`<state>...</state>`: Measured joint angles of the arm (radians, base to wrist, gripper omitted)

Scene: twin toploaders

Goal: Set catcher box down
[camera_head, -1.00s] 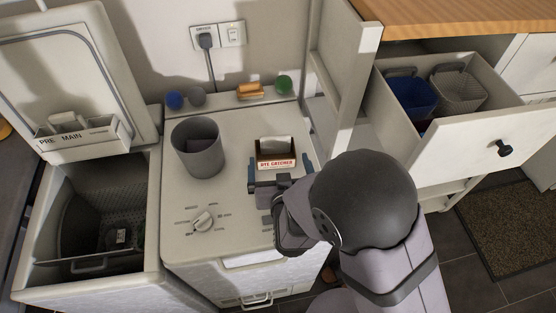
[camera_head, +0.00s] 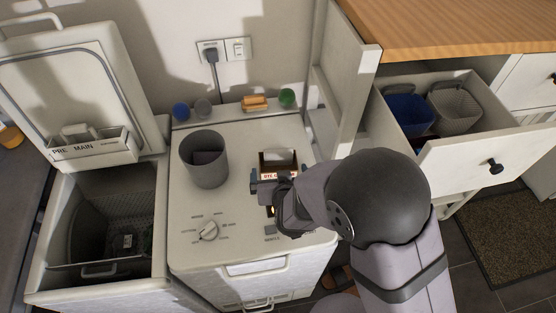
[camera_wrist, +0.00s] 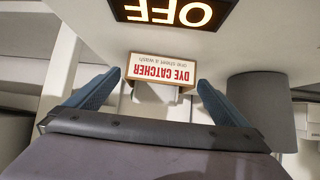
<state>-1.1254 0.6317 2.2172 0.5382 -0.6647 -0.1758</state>
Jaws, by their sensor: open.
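The catcher box (camera_head: 279,158), a small open-topped white and brown carton with red "DYE CATCHER" lettering, stands on the lid of the closed washer (camera_head: 240,140), right of the grey bin. My gripper (camera_head: 276,183) is just on the near side of it, and its hand covers part of the box's front. In the wrist view the box (camera_wrist: 160,72) appears upside down, between and slightly beyond the two blue fingertips (camera_wrist: 159,80). Gaps show on both sides, so the gripper is open and not holding it.
A grey cylindrical bin (camera_head: 205,170) stands left of the box, with a dial (camera_head: 208,231) in front. Balls and an orange-brown block (camera_head: 255,103) line the back ledge. The left washer (camera_head: 100,280) is open. An open drawer (camera_head: 455,155) and upright white panel (camera_head: 345,90) lie right.

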